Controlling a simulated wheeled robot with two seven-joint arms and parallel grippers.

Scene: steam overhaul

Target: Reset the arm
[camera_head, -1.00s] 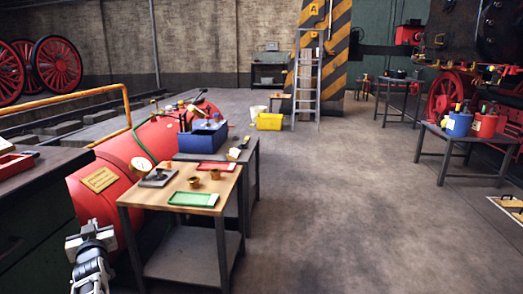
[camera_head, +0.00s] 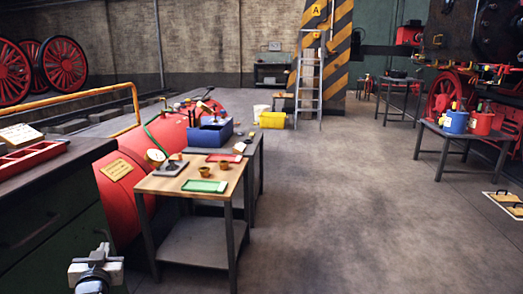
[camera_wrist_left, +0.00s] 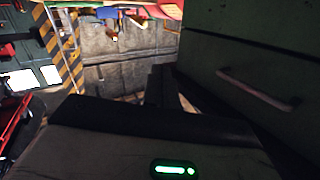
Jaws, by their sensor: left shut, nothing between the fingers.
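My left arm comes up from the bottom left of the head view, with my left gripper (camera_head: 101,250) at its top, in front of the dark cabinet (camera_head: 50,210). In the left wrist view the dark fingers of the left gripper (camera_wrist_left: 163,75) are together with nothing held between them. The cabinet's drawer front (camera_wrist_left: 250,60) with a long handle is close by at the right of that view. My right arm and gripper are not in view.
A small wooden-topped table (camera_head: 165,186) holds a green tray (camera_head: 205,186), brass cups and a gauge. A red boiler (camera_head: 115,205) lies behind it. A blue box (camera_head: 208,134) stands on a farther bench. The floor (camera_head: 350,210) to the right is clear.

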